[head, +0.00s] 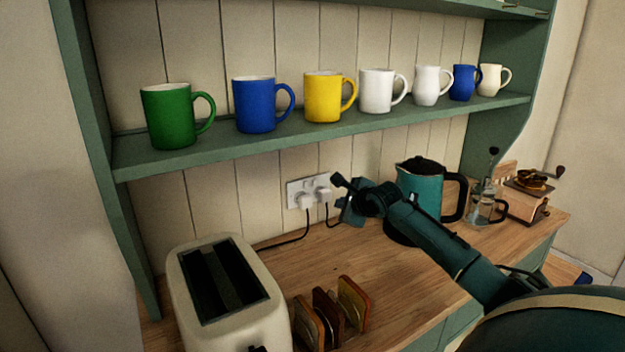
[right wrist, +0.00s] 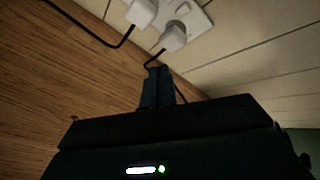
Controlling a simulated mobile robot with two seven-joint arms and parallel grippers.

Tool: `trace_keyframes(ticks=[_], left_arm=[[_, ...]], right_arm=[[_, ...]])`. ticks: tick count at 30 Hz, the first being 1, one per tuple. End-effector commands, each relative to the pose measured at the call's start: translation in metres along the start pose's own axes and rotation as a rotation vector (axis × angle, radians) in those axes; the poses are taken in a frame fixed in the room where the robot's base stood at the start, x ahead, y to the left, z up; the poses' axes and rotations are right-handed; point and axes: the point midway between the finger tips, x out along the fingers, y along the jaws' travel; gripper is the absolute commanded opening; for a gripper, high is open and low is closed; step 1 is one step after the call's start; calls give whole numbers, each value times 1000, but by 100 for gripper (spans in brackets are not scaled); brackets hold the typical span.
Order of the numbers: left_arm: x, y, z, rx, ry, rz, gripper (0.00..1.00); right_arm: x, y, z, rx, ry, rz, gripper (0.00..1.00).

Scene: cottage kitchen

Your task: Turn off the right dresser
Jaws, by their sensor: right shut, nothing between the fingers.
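A white double wall socket (head: 309,186) is on the panelled back of the green dresser (head: 250,150), below the mug shelf. Two white plugs with black cords are in it, a left plug (head: 306,200) and a right plug (head: 324,194). In the right wrist view the socket (right wrist: 196,14) shows at the top, with the right plug (right wrist: 173,37) just beyond my fingertips. My right gripper (head: 350,210) is shut and empty, to the right of the socket and slightly below it. Its closed fingers show in the right wrist view (right wrist: 158,84). I cannot make out the switch positions. My left gripper is out of view.
A cream toaster (head: 225,290) and a toast rack (head: 330,312) stand on the wooden worktop. A teal kettle (head: 421,185), a glass press (head: 484,203) and a coffee grinder (head: 526,198) stand at the right, behind my arm. Several mugs line the shelf (head: 215,147) above.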

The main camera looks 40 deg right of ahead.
Motion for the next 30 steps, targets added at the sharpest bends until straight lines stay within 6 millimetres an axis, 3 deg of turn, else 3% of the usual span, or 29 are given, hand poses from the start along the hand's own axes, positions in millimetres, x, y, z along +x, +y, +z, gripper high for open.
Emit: trace_keyframes(ticks=[11, 30], left_arm=[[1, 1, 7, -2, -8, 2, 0], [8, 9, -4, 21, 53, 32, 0]], right_arm=[[6, -2, 2, 2, -1, -2, 0], [64, -35, 35, 4, -1, -2, 0]])
